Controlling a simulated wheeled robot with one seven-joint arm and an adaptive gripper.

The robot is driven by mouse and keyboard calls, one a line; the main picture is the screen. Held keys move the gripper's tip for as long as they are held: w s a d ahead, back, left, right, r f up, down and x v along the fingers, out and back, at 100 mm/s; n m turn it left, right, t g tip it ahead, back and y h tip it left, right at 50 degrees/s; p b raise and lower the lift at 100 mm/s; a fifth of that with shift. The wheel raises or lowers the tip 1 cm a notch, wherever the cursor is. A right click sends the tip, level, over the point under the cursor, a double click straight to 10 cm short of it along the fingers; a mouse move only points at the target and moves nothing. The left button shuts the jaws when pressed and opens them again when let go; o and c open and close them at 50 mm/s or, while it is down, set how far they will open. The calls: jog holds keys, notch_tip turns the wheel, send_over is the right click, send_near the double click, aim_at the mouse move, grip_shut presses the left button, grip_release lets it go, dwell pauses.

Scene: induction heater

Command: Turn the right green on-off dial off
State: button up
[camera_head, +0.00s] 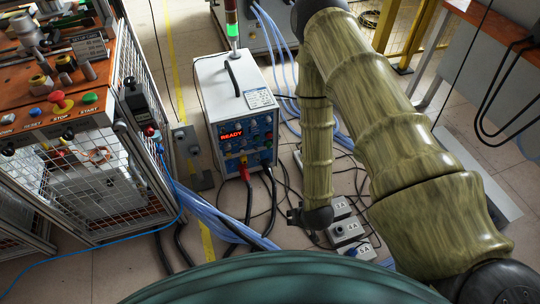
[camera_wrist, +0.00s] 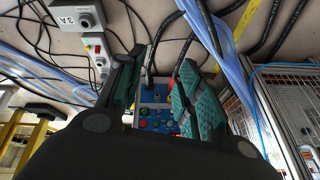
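The heater (camera_head: 226,88) is a white box standing on the floor, with a blue control panel (camera_head: 245,140) facing the front. The panel has a lit red READY display (camera_head: 232,134) and several small knobs. My gripper (camera_head: 294,216) is low, in front and to the right of the panel in the head view. In the wrist view my gripper (camera_wrist: 158,75) is open and empty, with its two green-padded fingers apart. The blue panel (camera_wrist: 157,112) shows between and beyond them, with small red and green controls. Which one is the right green dial, and its setting, is too small to tell.
Black cables and a red plug (camera_head: 246,172) come out of the heater's lower front. Blue hoses (camera_head: 225,217) run along the floor. Grey switch boxes (camera_head: 345,230) lie right of my gripper. A caged workbench (camera_head: 60,112) stands at the left.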

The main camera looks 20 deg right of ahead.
jog(key=w+d+f+m+t+b, duration=0.1)
jog(key=w+f+t+b, duration=0.2)
jog(key=w+f+b, duration=0.5)
jog(key=w+f+m+t+b, duration=0.2)
jog(key=w+f+t+b, duration=0.15)
jog(key=w+b, duration=0.55)
jog(key=m+t+b, duration=0.3)
jog(key=t+b, duration=0.3)
jog(key=b, duration=0.9)
send_near(269, 145)
jog(key=w+b, duration=0.6)
jog(key=w, duration=0.2)
jog(key=shift+w+f+t, duration=0.35)
jog(key=shift+w+f, duration=0.05)
jog(key=shift+d, duration=0.15)
jog(key=c, duration=0.7)
